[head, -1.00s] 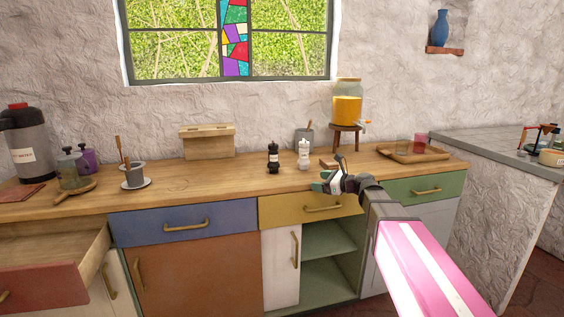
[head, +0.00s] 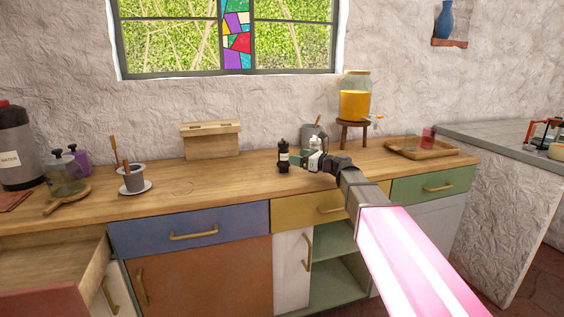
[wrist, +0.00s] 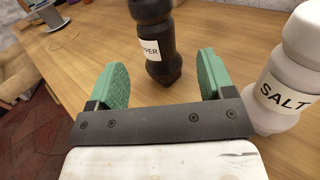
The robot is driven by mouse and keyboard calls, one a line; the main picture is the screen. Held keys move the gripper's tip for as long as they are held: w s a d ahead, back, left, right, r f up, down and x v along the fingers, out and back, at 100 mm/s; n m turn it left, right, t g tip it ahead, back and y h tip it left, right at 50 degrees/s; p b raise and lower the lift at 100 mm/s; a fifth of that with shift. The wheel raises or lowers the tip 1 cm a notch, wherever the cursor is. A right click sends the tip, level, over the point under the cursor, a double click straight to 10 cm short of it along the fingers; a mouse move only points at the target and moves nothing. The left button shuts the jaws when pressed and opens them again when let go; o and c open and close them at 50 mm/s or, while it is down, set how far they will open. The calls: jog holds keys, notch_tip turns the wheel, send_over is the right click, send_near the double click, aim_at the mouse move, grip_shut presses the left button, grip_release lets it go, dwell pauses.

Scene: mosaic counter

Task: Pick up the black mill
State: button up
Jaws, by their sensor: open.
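The black mill (head: 283,158) stands upright on the wooden counter. In the wrist view the black mill (wrist: 155,45) carries a white label ending in "PER" and stands just beyond the fingertips, in line with the gap between them. My gripper (wrist: 160,75) is open, with green finger pads apart and nothing between them. In the head view my gripper (head: 299,161) is just right of the mill.
A grey cup (head: 311,133) stands behind my gripper. A juice dispenser (head: 355,100) on a stool and a wooden tray (head: 450,150) are to the right. A wooden box (head: 211,142) is at the back left.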

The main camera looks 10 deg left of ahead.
aim_at(284, 153)
jog(key=x, duration=0.7)
jog(key=shift+a+r, duration=0.2)
jog(key=shift+a, duration=0.15)
jog(key=c, duration=1.1)
